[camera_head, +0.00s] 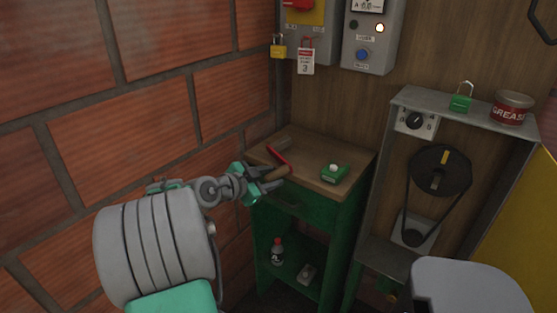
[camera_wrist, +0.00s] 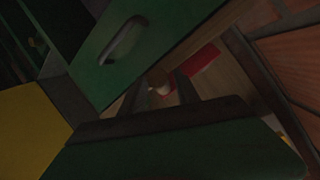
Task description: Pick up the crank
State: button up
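The crank (camera_head: 279,157) lies on the wooden top of a small green cabinet, near its left edge. It has a red arm and a brown wooden handle (camera_head: 275,173). My gripper (camera_head: 272,181) is at the near left edge of the cabinet top, close to the handle and partly overlapping it in the head view. In the dark wrist view, the two fingers of my gripper (camera_wrist: 160,92) are apart. The rounded handle end (camera_wrist: 157,78) shows beyond and between them, with the red arm (camera_wrist: 204,66) behind to the right. Contact with the handle cannot be made out.
The cabinet top (camera_head: 310,161) also carries a green box with a white button (camera_head: 334,172). The cabinet's drawer handle (camera_wrist: 123,40) is close in the wrist view. A brick wall (camera_head: 150,90) stands close on the left. A belt-and-pulley machine (camera_head: 438,172) is at right.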

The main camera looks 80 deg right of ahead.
grip_shut()
jog(key=shift+r, duration=0.15)
dwell(0.5)
